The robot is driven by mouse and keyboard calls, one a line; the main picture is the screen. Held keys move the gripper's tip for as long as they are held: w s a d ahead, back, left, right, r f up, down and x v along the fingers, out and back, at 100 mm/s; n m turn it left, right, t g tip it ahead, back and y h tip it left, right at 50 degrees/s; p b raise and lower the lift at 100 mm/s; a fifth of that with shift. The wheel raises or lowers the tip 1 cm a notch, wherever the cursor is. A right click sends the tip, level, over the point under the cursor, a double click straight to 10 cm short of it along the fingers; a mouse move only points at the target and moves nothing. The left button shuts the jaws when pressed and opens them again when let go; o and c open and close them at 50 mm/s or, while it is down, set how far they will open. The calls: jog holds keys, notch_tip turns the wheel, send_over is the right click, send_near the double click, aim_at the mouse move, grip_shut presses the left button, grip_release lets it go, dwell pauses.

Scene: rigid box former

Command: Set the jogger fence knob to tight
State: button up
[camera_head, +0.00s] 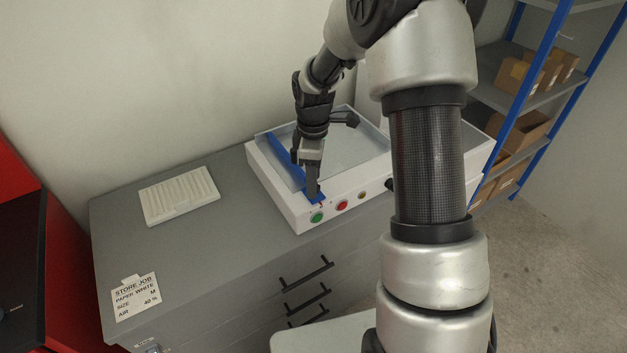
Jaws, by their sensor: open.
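The jogger is a white box-shaped machine (265,184) with a clear-walled tray on the grey cabinet. Its blue fence (280,150) runs along the left side of the tray, and a blue piece shows at the front edge under my gripper. My gripper (313,192) points down at the front end of the fence, close above or around that spot. It is open, though the gap between its fingers is hard to see. The fence knob is not clearly visible and seems hidden by the fingers. Its setting cannot be read.
A green button (317,217), a red button (342,204) and a small brassy one (362,195) sit on the jogger's front, just below my gripper. A white ribbed tray (180,195) and a job card (136,297) lie on the cabinet (225,245). Shelving (535,100) stands right.

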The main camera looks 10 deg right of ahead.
jog(key=shift+f, duration=0.35)
jog(key=c, duration=1.1)
jog(key=shift+o, duration=0.2)
